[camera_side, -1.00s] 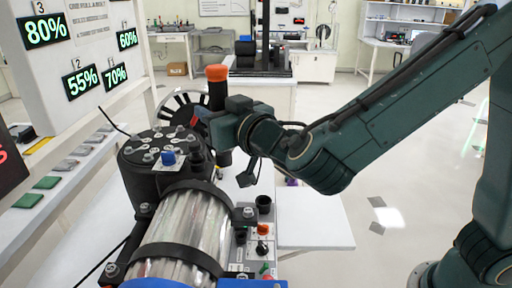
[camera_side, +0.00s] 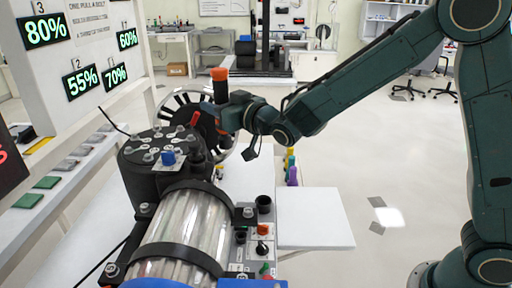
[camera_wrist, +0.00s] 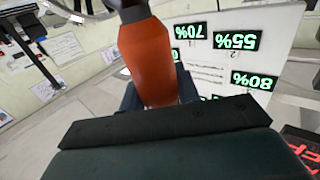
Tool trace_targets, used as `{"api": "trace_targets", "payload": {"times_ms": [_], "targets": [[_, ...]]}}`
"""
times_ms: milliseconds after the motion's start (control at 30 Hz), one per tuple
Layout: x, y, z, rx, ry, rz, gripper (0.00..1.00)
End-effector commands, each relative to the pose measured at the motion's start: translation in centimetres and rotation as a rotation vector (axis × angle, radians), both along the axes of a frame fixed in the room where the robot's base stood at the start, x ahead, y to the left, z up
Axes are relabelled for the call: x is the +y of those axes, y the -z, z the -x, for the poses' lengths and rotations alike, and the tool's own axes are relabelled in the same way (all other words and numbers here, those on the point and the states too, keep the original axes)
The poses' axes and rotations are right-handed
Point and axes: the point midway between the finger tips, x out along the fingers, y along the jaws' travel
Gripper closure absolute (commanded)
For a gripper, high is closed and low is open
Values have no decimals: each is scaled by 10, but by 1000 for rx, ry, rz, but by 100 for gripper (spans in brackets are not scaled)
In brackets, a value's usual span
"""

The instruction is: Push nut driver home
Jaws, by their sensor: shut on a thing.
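The nut driver (camera_side: 219,88) is a dark upright tool with an orange top. In the side view it stands in my gripper (camera_side: 224,117), which is shut on it behind the drum-shaped chassis. In the wrist view the orange handle (camera_wrist: 146,62) rises in front of the dark gripper body. The driver's lower end shows below the gripper beside the spoked wheel; whether it touches anything I cannot tell. A black open cup (camera_side: 264,203) stands on the bench right of the chassis, well apart from the driver. The chassis (camera_side: 185,235) has a round black bolted head and a clear ribbed cylinder.
A spoked wheel (camera_side: 180,104) stands close behind the driver. A row of coloured pieces (camera_side: 291,168) is right of it. A bare white tabletop (camera_side: 315,218) lies at the right. A sign board (camera_side: 85,45) with green percentages stands at the left.

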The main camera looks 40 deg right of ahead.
Motion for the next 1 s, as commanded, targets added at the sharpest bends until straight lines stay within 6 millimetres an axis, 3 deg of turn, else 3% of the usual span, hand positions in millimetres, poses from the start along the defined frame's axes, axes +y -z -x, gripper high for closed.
{"api": "trace_targets", "payload": {"times_ms": [200, 500, 700, 1000], "targets": [[-53, 54, -4, 2, 27, 0, 91], [-106, 97, 5, -3, 79, 0, 91], [-119, 106, 9, -4, 97, -1, 91], [-120, 111, 10, -4, 98, 0, 91]]}}
